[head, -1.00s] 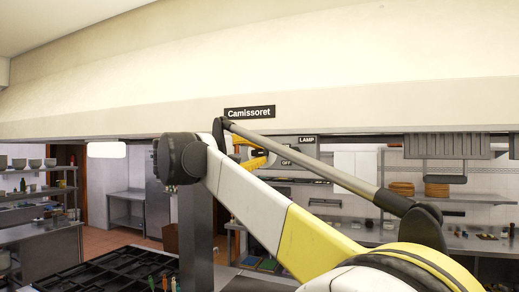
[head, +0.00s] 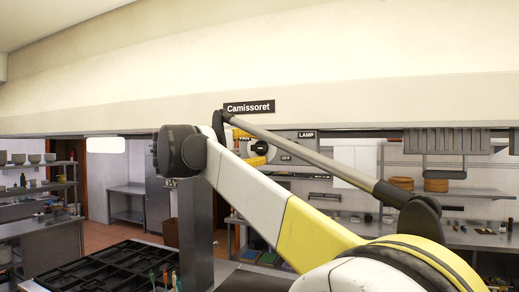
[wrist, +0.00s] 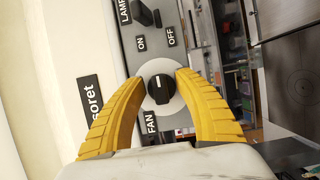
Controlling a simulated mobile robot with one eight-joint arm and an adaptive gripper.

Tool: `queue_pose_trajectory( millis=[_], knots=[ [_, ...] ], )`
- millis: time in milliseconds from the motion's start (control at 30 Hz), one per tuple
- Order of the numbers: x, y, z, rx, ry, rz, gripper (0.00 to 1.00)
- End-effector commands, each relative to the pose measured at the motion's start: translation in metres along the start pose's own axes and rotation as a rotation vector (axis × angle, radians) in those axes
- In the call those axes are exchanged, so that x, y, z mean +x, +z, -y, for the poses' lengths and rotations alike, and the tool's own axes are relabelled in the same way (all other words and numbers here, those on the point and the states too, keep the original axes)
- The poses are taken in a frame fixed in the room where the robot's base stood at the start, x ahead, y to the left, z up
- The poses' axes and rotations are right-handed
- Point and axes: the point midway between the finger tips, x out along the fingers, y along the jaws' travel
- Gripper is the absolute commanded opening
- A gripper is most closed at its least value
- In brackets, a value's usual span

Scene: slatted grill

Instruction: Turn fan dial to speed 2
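The fan dial (wrist: 160,88) is a black knob on a round white plate, next to the FAN label (wrist: 151,122) on a grey panel (wrist: 155,62). In the wrist view it sits between the fingertips of my gripper (wrist: 159,77). The two yellow ribbed fingers are open, one on each side of the dial, with gaps to the knob. I cannot tell how deep they reach around it. In the head view the dial (head: 261,147) shows just above the yellow fingers (head: 255,160), partly hidden by my arm.
A lamp switch (wrist: 143,13) with ON and OFF labels lies beside the dial on the same panel. The hood (head: 380,95) runs above, with a Camissoret sign (head: 250,107). A black grill top (head: 105,272) stands lower left, with tools.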

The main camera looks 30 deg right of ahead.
Motion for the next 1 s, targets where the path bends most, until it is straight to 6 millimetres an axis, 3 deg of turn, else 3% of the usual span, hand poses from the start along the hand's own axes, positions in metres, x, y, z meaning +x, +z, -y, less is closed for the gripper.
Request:
queue_pose_trajectory(
  millis=[167, 633, 800, 1000],
  knots=[
    [-0.009, -0.001, 0.000, 0.000, -0.001, -0.001, 0.38],
    [-0.103, -0.001, 0.000, 0.000, 0.000, -0.003, 0.38],
    [-0.118, -0.001, 0.000, 0.000, 0.000, -0.001, 0.38],
    [-0.119, 0.000, 0.000, 0.000, 0.000, 0.000, 0.38]
  ],
)
